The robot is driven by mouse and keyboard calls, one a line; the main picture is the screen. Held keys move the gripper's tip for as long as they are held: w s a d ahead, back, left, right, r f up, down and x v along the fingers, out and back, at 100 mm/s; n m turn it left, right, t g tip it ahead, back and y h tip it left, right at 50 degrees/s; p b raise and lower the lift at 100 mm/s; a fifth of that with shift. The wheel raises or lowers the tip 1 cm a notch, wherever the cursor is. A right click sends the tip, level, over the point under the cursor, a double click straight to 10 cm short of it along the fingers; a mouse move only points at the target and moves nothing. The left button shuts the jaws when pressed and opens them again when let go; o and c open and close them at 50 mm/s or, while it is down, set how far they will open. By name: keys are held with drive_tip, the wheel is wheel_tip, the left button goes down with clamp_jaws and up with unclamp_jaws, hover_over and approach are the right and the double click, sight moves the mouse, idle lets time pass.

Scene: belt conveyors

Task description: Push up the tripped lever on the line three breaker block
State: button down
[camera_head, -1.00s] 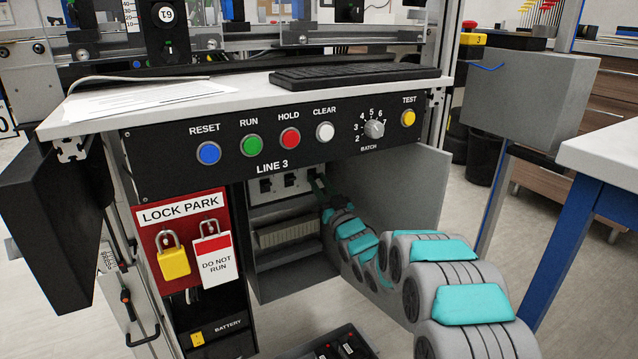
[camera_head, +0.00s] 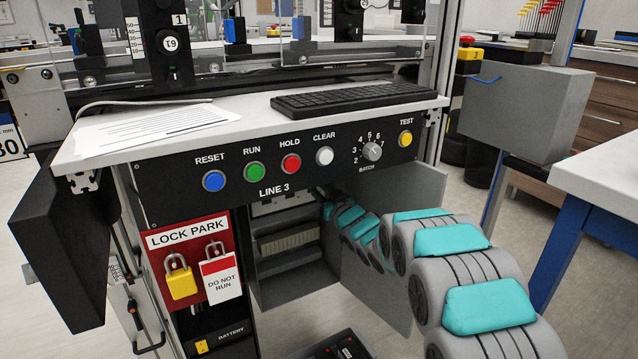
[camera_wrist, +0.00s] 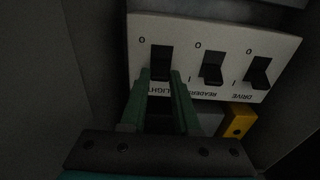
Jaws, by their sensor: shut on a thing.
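The line three breaker block (camera_head: 268,208) is a pale plate inside the open cabinet, mostly hidden by the control panel in the head view. I cannot tell for sure which lever is tripped. In the head view my fingertips are hidden behind the panel.
The LINE 3 panel (camera_head: 180,190) overhangs the cabinet. An open grey door (camera_head: 372,290) stands right beside my arm. A yellow part (camera_wrist: 238,122) sits close to my fingers.

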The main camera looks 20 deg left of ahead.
drive_tip(key=shift+r, duration=0.25)
drive_tip(key=c, duration=0.6)
unclamp_jaws()
drive_tip(key=shift+f, duration=0.1)
drive_tip(key=shift+c, duration=0.2)
drive_tip(key=v, duration=0.7)
drive_tip(key=shift+s+d, duration=0.25)
